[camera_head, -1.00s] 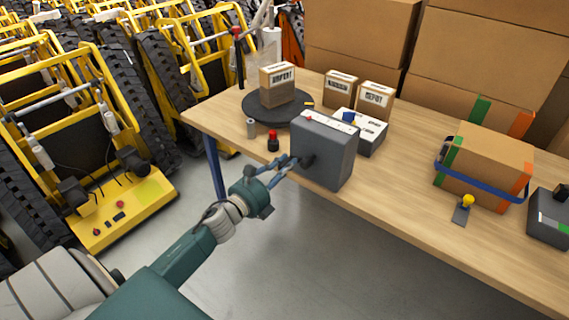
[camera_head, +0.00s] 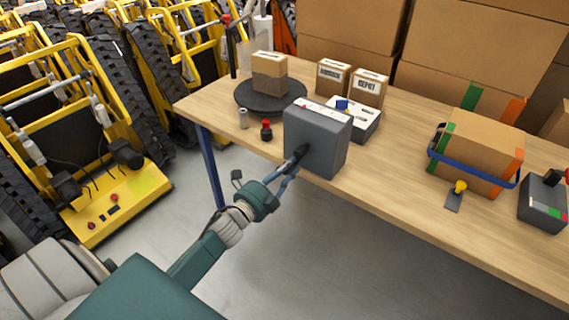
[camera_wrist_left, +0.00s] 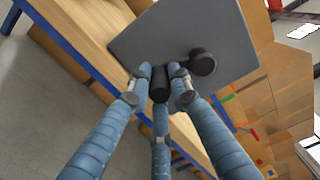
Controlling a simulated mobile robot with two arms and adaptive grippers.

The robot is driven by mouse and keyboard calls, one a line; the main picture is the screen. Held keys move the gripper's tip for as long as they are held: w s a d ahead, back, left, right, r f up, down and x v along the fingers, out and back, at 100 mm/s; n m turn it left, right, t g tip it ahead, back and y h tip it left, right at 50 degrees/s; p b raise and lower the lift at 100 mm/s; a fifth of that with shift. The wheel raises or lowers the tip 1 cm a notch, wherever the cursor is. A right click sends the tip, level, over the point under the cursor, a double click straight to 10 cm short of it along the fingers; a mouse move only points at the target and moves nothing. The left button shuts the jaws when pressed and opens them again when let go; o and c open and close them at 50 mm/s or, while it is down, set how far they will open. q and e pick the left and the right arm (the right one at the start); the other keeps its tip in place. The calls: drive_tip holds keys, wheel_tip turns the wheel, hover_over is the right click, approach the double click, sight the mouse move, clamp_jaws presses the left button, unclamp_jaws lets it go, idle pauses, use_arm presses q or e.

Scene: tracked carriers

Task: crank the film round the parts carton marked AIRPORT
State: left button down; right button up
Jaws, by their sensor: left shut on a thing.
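The parts carton (camera_head: 270,73) stands on a dark round turntable (camera_head: 247,101) at the back left of the table. Its lower part looks darker than its top. The AIRPORT marking cannot be read on it now. A grey crank box (camera_head: 318,140) stands at the table's front edge. My left gripper (camera_head: 291,168) is at the front of this box, shut on the crank handle. In the left wrist view the fingers close around the black handle grip (camera_wrist_left: 160,84), beside the round crank hub (camera_wrist_left: 203,62). My right gripper is not in view.
Two labelled cartons, one (camera_head: 332,77) beside another marked DEPOT (camera_head: 369,88), stand behind a white box (camera_head: 362,122). A blue-strapped carton (camera_head: 478,153) stands at right.

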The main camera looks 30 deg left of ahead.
use_arm(q)
drive_tip(key=d+r+n+p, duration=0.3)
drive_tip(key=d+n+p, duration=0.4)
drive_tip(key=n, duration=1)
drive_tip(key=shift+s+p, duration=0.3)
drive_tip(key=shift+p, duration=0.1)
drive_tip(key=shift+n, duration=0.3)
drive_tip(key=c, duration=1.9)
unclamp_jaws()
drive_tip(key=shift+o, duration=0.2)
